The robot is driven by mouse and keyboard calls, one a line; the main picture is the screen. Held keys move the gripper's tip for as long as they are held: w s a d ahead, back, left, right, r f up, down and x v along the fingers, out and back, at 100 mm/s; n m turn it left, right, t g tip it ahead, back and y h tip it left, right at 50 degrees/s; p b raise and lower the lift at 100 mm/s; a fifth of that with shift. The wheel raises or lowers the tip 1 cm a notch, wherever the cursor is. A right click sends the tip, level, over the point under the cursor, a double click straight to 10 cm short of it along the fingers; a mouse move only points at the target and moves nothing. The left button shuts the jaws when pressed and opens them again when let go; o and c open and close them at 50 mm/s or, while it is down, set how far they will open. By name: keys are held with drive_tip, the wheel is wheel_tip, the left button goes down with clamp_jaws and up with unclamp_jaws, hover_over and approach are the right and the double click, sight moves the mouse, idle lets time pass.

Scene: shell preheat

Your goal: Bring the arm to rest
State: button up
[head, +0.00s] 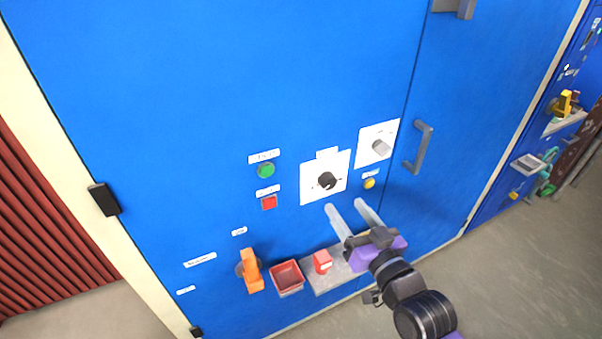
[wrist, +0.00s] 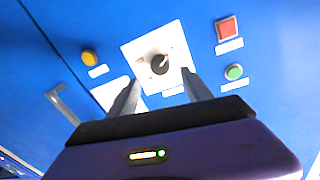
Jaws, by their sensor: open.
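My gripper (head: 352,208) is open and empty, with its two fingers reaching toward the blue cabinet (head: 200,80). In the head view it is below the black rotary knob (head: 327,181) on its white plate. In the wrist view my gripper (wrist: 160,92) has its fingertips apart, with the black knob (wrist: 160,64) beyond and between them. I cannot tell whether the fingers touch the panel, but nothing is between them. My arm comes in from the lower right of the head view.
Below are an orange handle (head: 251,271), a red tray (head: 287,276) and a red block (head: 322,262) on a grey shelf (head: 337,277). A door handle (head: 420,147) projects at right.

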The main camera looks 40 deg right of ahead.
drive_tip(key=shift+r, duration=0.1)
drive_tip(key=s+a+f+n+g+y, duration=0.1)
drive_tip(key=s+a+n+y, duration=0.2)
drive_tip(key=s+a, duration=0.6)
drive_tip(key=s+a+f+n+g+y, duration=0.1)
drive_tip(key=s+a+f+n+y, duration=0.1)
drive_tip(key=s+a, duration=0.8)
drive_tip(key=s+n+y, duration=0.1)
drive_tip(key=s, duration=0.4)
drive_tip(key=shift+s+a, duration=0.15)
drive_tip(key=shift+a, duration=0.1)
drive_tip(key=shift+c, duration=0.2)
